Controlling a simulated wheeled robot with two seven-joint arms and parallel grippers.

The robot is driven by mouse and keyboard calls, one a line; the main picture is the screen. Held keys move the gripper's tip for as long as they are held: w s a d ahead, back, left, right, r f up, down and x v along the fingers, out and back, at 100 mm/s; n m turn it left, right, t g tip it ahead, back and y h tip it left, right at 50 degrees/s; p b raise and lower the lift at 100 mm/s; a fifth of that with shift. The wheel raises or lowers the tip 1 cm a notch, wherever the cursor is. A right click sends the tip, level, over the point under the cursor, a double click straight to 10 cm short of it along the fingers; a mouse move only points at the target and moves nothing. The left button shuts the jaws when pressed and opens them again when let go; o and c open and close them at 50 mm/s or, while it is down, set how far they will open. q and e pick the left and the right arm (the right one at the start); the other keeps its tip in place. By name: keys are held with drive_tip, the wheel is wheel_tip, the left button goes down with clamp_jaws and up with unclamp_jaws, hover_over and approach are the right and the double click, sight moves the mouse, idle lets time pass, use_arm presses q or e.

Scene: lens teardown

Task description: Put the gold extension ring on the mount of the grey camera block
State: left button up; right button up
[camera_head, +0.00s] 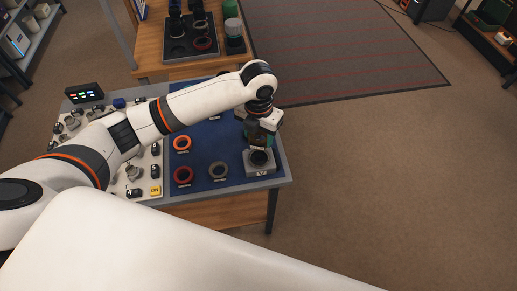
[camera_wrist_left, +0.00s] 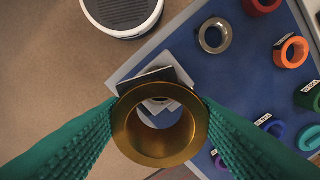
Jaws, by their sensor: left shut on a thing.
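The gold extension ring (camera_wrist_left: 158,124) is pinched between the two green fingers of my left gripper (camera_wrist_left: 160,120), which is shut on it. In the left wrist view I look through its opening. In the head view my left gripper (camera_head: 262,138) is just above and behind the grey camera block (camera_head: 260,168), and I cannot make out the ring there. The block stands at the blue mat's right front corner, with its round dark mount on top. In the left wrist view the ring covers most of the block (camera_wrist_left: 178,76); the gap between them is unclear. My right gripper is not in view.
On the blue mat (camera_head: 202,159) lie an orange ring (camera_head: 182,143), a red ring (camera_head: 183,175) and a grey ring (camera_head: 218,169). A control panel (camera_head: 144,182) with knobs is at the left. A dark tray (camera_head: 190,52) stands on the table behind.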

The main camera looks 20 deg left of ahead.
sight(258, 135)
use_arm(q)
wheel_tip(258, 135, down, 9)
drive_tip(key=shift+r+p, duration=0.1)
drive_tip(key=shift+p, duration=0.5)
drive_tip(key=o, duration=1)
drive_tip(key=shift+o, duration=0.2)
wheel_tip(258, 135, up, 12)
drive_tip(key=shift+r+b, duration=0.1)
drive_tip(key=shift+b, duration=0.65)
